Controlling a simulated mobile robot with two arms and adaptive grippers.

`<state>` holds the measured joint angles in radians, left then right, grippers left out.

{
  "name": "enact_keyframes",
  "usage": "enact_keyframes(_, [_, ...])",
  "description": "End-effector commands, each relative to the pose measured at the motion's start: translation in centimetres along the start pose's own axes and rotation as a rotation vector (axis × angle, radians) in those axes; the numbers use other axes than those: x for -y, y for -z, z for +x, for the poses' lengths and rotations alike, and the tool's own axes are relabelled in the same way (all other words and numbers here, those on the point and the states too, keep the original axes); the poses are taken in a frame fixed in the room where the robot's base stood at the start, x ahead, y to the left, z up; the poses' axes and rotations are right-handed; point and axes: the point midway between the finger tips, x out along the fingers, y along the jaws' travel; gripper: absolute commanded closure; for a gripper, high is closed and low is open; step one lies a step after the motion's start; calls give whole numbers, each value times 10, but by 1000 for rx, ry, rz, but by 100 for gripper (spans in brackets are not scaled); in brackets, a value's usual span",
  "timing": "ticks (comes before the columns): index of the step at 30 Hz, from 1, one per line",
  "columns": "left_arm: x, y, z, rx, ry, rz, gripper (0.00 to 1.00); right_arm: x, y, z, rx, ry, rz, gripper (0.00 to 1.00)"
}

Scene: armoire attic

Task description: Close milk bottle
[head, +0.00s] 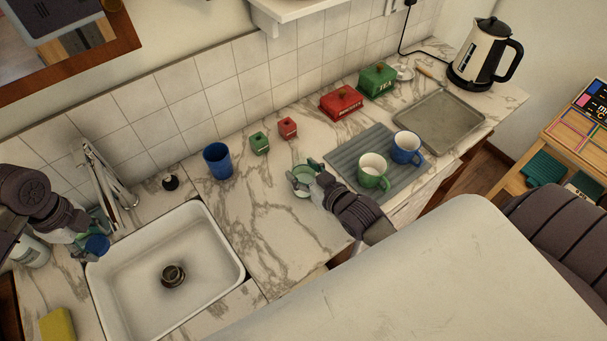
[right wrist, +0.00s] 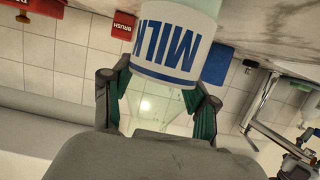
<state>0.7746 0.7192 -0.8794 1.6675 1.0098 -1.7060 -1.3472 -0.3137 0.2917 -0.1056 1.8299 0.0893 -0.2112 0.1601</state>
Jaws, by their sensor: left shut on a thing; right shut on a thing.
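The milk bottle (right wrist: 175,45) has a white label with blue MILK lettering. My right gripper (right wrist: 158,108) is shut on it, with one finger on each side, in the right wrist view. In the head view the bottle's pale green rim (head: 301,188) shows at my right gripper (head: 306,178), over the counter left of the grey mat. My left gripper (head: 88,232) is at the left edge of the sink, shut on a small round blue thing (head: 97,244) that looks like a cap. The fingers partly hide it. Bottle and blue thing are well apart.
The white sink (head: 205,262) lies between the grippers. A blue cup (head: 218,161), small green (head: 259,143) and red (head: 288,127) boxes stand behind. Mugs (head: 373,171) stand on the grey mat (head: 345,150) at right. A faucet (head: 108,180) rises behind the sink.

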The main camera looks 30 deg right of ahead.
Motion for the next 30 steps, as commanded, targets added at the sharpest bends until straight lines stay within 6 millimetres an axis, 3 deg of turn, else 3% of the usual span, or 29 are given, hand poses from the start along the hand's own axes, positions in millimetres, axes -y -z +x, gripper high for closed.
enact_keyframes(11, [0,0,2,0,0,0,64,0,9,-2,-4,0,0,87])
enact_keyframes(21, [0,0,9,0,0,0,64,0,39,-12,-5,1,-1,87])
enact_keyframes(30, [0,0,19,0,0,0,64,-37,59,-15,-4,-1,-6,87])
